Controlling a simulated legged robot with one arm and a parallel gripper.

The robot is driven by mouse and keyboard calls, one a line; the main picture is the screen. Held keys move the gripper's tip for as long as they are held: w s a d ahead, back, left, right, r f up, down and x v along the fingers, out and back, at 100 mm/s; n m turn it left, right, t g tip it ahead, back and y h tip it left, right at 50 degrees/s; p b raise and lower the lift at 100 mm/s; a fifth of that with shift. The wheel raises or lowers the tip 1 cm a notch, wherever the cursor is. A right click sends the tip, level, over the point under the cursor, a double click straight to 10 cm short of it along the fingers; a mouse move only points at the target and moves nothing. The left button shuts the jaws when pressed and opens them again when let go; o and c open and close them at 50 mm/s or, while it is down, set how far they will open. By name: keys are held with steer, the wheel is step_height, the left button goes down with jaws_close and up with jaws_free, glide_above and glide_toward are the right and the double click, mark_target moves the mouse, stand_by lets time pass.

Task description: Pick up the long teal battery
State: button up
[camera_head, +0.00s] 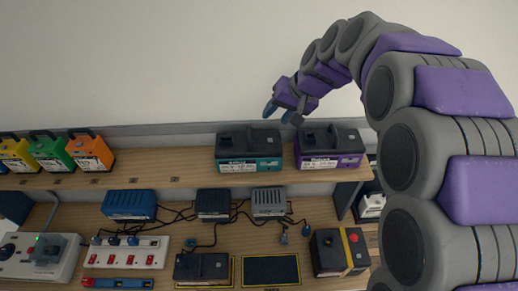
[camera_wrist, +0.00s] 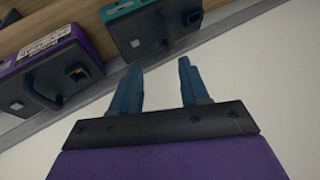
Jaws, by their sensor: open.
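The long teal battery (camera_head: 249,149) is a dark block with a teal lower band and a white label. It stands on the upper shelf, just left of a purple-banded battery (camera_head: 328,146). My gripper (camera_head: 279,109) is open and empty, above the shelf near the teal battery's upper right. In the wrist view my open gripper (camera_wrist: 158,80) has two blue fingers apart. The teal battery (camera_wrist: 153,30) shows beyond the fingertips at the top, and the purple battery (camera_wrist: 45,65) is to the left. No finger appears to touch either one.
Yellow, green and orange batteries (camera_head: 90,151) stand at the shelf's left end. The upper shelf (camera_head: 160,165) is clear between them and the teal battery. Below, a lower bench holds chargers (camera_head: 129,204), cables, a power strip (camera_head: 125,252) and a black battery (camera_head: 201,267).

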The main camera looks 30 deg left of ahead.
glide_toward(250, 134)
steer(key=a+f, duration=0.2)
steer(key=w+a+f+p, duration=0.1)
steer(key=a+f, duration=0.1)
steer(key=shift+a, duration=0.3)
steer(key=shift+s+d+f+p, duration=0.1)
steer(key=shift+d+f+p, duration=0.3)
steer(key=shift+d, duration=0.35)
steer(key=shift+d+f+p, duration=0.2)
steer(key=shift+d+f, duration=0.25)
steer(key=shift+d, duration=0.25)
steer(key=a+f, duration=0.2)
steer(key=a, duration=0.2)
steer(key=shift+a+f, duration=0.2)
steer(key=shift+f, duration=0.2)
steer(key=shift+a, duration=0.3)
steer(key=shift+c, duration=0.3)
steer(key=shift+a, duration=0.1)
steer(key=shift+c, duration=0.7)
steer(key=d, duration=0.3)
steer(key=shift+d+r, duration=0.25)
steer(key=shift+r, duration=0.15)
jaws_close()
steer(key=shift+a+f, duration=0.2)
steer(key=shift+a, duration=0.85)
steer(key=shift+d+f, duration=0.15)
steer(key=shift+d, duration=0.15)
